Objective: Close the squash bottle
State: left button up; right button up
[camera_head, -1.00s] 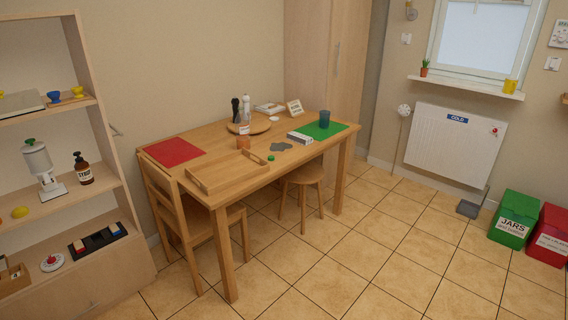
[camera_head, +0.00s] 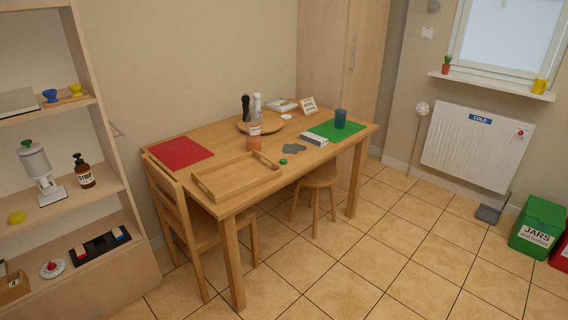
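A bottle with an orange lower part and a pale label (camera_head: 254,136), which looks like the squash bottle, stands upright on the wooden table (camera_head: 214,137) behind the tray. Its top is too small to make out clearly. A small green cap (camera_head: 283,161) lies on the table near its front edge, to the right of the tray and apart from the bottle. Neither of my grippers is in view.
A wooden tray (camera_head: 206,191) lies at the table's front. A grey patch (camera_head: 293,149), a white box (camera_head: 314,139), a green mat (camera_head: 353,127) with a blue cup (camera_head: 340,118), and a round board with mills are nearby.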

aim_at(253, 123)
jog(key=i+l+u, duration=0.2)
jog(key=i, duration=0.5)
jog(key=i+l+u, duration=0.2)
jog(key=i, duration=0.45)
jog(key=i+l+u, duration=0.25)
jog(key=i+l, duration=0.25)
jog(key=i, duration=0.15)
jog(key=i+l+u, duration=0.2)
jog(key=i+l, duration=0.3)
jog(key=i, duration=0.1)
